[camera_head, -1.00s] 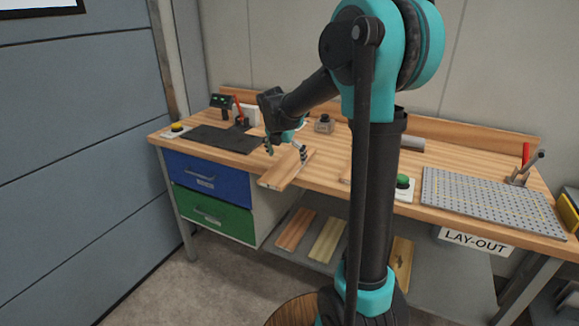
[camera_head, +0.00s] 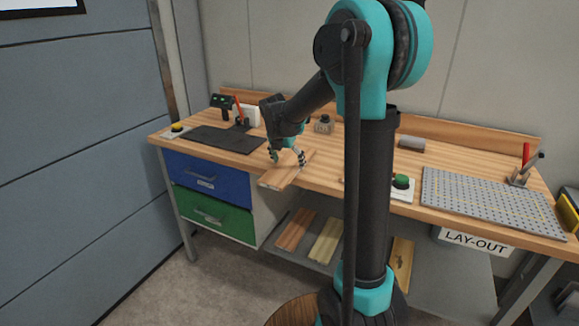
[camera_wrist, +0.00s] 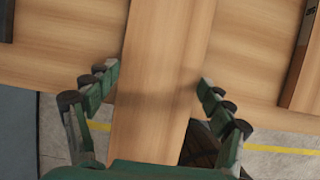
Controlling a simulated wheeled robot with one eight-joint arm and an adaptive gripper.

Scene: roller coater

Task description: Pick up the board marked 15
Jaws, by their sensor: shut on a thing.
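A light wooden board (camera_head: 283,177) lies on the workbench and sticks out over its front edge above the drawers. It runs lengthwise through the middle of the wrist view (camera_wrist: 160,80). No number can be read on it. My gripper (camera_head: 287,158) is pointed down over the board, shut on it across its width, with one finger at each long edge. In the wrist view the two fingers of my gripper (camera_wrist: 157,82) flank the board. The board still appears to lie at bench level.
The workbench (camera_head: 340,165) holds a dark mat (camera_head: 215,138) at left, a green button (camera_head: 401,181) and a perforated plate (camera_head: 490,200) at right. Several boards, including a yellowish one (camera_head: 328,240), lie on the lower shelf. Another board (camera_wrist: 302,65) shows at the wrist view's right.

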